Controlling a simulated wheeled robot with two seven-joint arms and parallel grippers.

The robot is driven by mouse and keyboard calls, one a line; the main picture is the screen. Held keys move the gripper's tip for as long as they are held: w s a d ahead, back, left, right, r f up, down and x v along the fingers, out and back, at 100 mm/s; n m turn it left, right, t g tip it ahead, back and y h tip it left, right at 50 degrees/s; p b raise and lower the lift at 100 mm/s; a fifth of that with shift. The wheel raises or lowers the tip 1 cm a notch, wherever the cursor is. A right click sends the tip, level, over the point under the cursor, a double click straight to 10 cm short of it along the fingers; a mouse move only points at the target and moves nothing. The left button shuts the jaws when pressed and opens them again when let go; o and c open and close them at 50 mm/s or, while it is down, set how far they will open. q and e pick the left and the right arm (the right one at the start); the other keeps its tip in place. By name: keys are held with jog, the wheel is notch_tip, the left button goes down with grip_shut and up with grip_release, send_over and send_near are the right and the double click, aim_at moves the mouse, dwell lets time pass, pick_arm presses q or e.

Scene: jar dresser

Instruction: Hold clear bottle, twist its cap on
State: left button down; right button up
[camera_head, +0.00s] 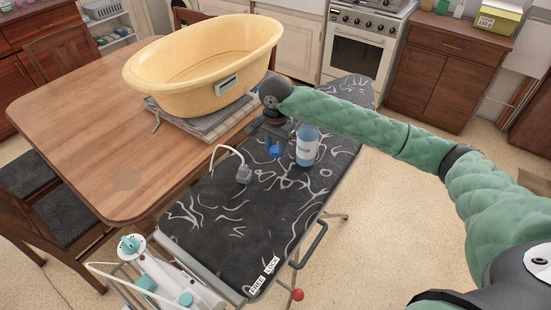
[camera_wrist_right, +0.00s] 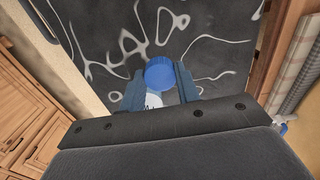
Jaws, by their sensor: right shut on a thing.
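The clear bottle (camera_head: 307,147) has a white WATER label and bluish contents. It appears upright on the dark ironing board, its upper end partly hidden behind my right arm. My right gripper (camera_head: 274,143) is just left of the bottle, pointing down, shut on the blue cap (camera_head: 275,152). In the right wrist view the blue cap (camera_wrist_right: 160,73) lies between the two fingertips. Part of a lettered white label (camera_wrist_right: 153,101) shows below it. My left gripper is not in view.
The ironing board (camera_head: 240,220) has a dark patterned cover. A grey plug-like object with a white cord (camera_head: 243,173) lies on it. A yellow tub (camera_head: 205,65) stands on folded cloth on the wooden table (camera_head: 80,130). A white and teal iron (camera_head: 145,265) is at the near end.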

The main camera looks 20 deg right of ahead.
jog(key=shift+r, duration=0.7)
jog(key=s+n, duration=0.1)
jog(key=n, duration=0.2)
jog(key=s+r+n, duration=0.1)
jog(key=s+n, duration=0.1)
jog(key=n, duration=0.2)
jog(key=s+d+r+n, duration=0.1)
jog(key=n, duration=0.2)
jog(key=shift+s+r+n, duration=0.15)
jog(key=shift+s+n, duration=0.15)
jog(key=shift+s, duration=0.05)
